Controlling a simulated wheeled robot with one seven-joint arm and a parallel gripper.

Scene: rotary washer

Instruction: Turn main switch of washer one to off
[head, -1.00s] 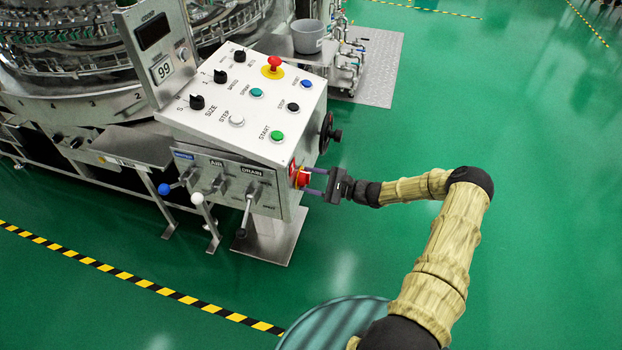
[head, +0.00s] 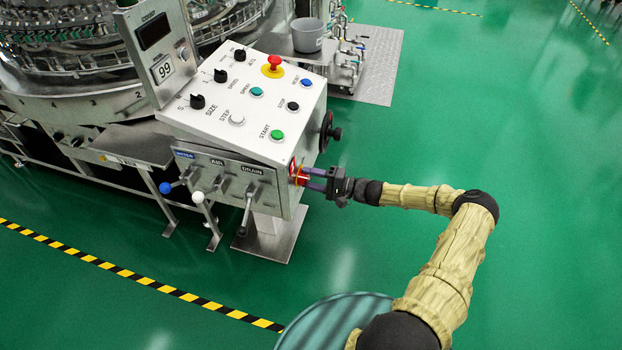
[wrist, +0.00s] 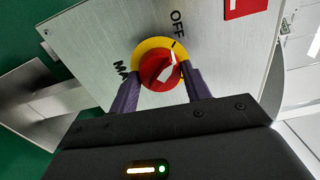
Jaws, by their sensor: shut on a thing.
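The main switch is a red rotary knob (wrist: 160,71) on a yellow disc (wrist: 148,45), set in the metal side face of the washer's control box (head: 240,95). In the wrist view the white pointer mark on the knob lies toward the OFF label (wrist: 178,23), and part of the other label is hidden. My gripper (wrist: 158,90) is shut on the knob, with one purple finger on each side. In the head view my gripper (head: 314,180) reaches the switch from the right, and the fingers partly cover it.
A red emergency button (head: 273,63) and several coloured buttons and black selectors sit on the box top. A black handwheel (head: 328,131) is just above my gripper. Valve levers (head: 198,197) hang at the front. Green floor on the right is clear.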

